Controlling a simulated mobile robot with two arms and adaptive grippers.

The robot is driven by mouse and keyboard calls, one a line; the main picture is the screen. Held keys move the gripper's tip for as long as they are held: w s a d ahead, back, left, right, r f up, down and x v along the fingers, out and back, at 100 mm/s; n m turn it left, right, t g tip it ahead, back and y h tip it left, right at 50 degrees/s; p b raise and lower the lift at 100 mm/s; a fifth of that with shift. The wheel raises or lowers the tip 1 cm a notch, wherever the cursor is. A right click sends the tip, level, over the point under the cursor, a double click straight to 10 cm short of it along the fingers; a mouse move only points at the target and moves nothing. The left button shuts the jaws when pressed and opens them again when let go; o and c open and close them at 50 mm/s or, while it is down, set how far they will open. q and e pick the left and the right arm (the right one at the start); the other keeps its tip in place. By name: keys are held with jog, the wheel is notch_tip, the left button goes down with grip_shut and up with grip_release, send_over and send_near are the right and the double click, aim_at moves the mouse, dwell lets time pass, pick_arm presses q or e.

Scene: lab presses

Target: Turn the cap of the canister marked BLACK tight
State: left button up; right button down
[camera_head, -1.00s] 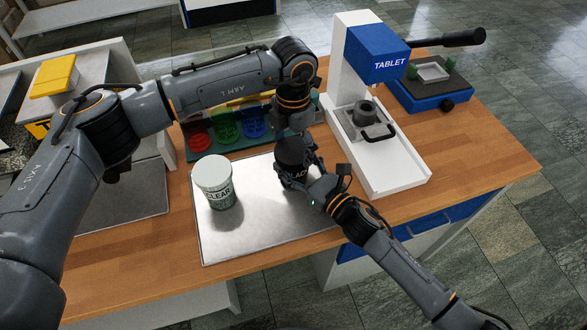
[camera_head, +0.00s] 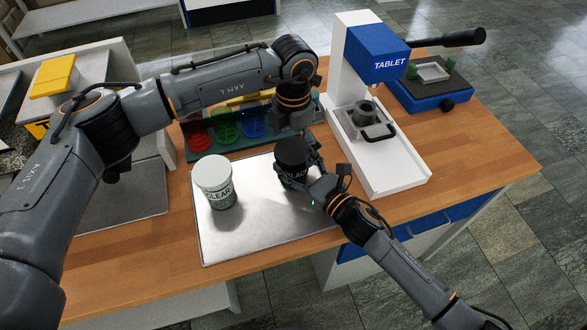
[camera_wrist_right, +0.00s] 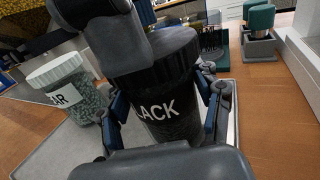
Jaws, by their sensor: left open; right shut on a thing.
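The black canister (camera_head: 293,176), lettered BLACK though the letters are partly covered, stands on a metal sheet with its dark cap (camera_head: 291,150) on. My right gripper (camera_head: 307,174) is shut around its body from the near right side. The right wrist view shows the canister (camera_wrist_right: 165,105) between the blue-edged fingers. My left gripper (camera_head: 298,130) is open just above and behind the cap. In the right wrist view the left gripper's dark finger overlaps the cap's (camera_wrist_right: 180,45) upper left. Whether it touches the cap I cannot tell.
A lidded canister marked CLEAR (camera_head: 219,193) stands left on the metal sheet (camera_head: 255,238). A rack with red, green and blue discs (camera_head: 226,124) lies behind. The TABLET press (camera_head: 378,50) stands right. The sheet's front is clear.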

pick_arm(q)
notch_tip(320, 180, up, 12)
jog(key=shift+f, duration=0.2)
pick_arm(e)
jog(key=shift+c, duration=0.8)
grip_release()
jog(key=v, duration=1.2)
